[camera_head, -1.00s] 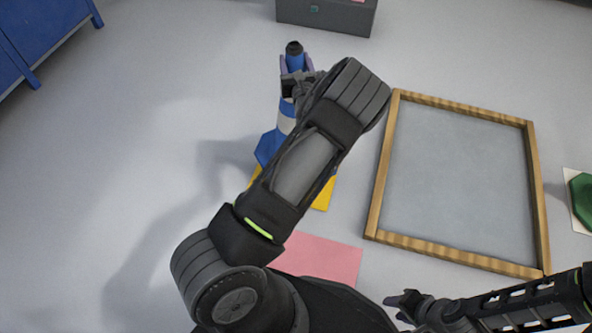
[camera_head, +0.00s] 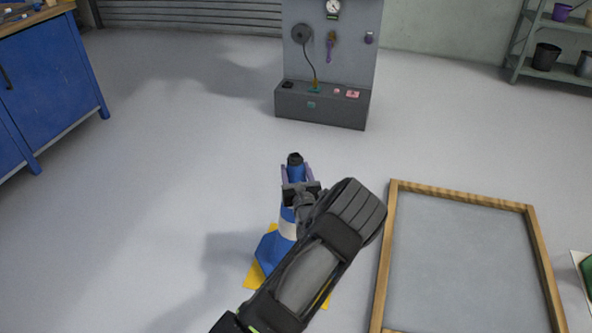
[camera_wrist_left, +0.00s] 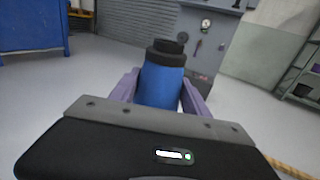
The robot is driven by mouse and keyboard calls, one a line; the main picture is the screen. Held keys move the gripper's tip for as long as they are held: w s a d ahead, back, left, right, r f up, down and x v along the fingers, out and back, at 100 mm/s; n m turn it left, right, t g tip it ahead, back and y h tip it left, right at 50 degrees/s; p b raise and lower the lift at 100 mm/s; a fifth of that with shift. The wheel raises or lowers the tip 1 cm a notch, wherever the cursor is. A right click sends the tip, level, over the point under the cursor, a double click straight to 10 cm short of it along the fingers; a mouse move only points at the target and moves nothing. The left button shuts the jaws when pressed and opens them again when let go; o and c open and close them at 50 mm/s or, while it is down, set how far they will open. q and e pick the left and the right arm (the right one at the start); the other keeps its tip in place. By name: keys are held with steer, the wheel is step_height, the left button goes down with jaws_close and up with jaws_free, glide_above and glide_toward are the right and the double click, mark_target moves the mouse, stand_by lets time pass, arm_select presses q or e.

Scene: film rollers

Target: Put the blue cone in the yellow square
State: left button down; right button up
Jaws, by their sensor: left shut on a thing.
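The blue cone (camera_head: 270,248) has a white band and a black tip. It stands upright over the yellow square (camera_head: 250,275), whose edges show around its base; my arm hides part of both. Whether the base touches the square I cannot tell. My left gripper (camera_head: 297,174) is shut on the upper part of the cone, with a purple finger on each side. In the left wrist view the cone's blue top and black tip (camera_wrist_left: 166,52) sit between the fingers. My right gripper is not in view.
A wood-framed grey panel (camera_head: 390,245) lies on the floor at the right. A grey box with a tool board (camera_head: 320,105) stands ahead. A blue workbench (camera_head: 55,80) is at the far left, and shelves (camera_head: 540,45) at the far right. The floor between is clear.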

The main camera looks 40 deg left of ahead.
arm_select(q)
step_height(320, 180, down, 3)
steer(key=shift+w+a+f+b, duration=0.1)
steer(key=shift+w+f+b, duration=0.05)
steer(key=shift+b, duration=0.55)
steer(key=c, duration=0.5)
jaws_free()
steer(key=shift+f, duration=0.15)
steer(key=shift+s, duration=0.2)
steer(key=p+v, duration=0.3)
steer(key=v, duration=0.9)
steer(key=shift+p, duration=0.35)
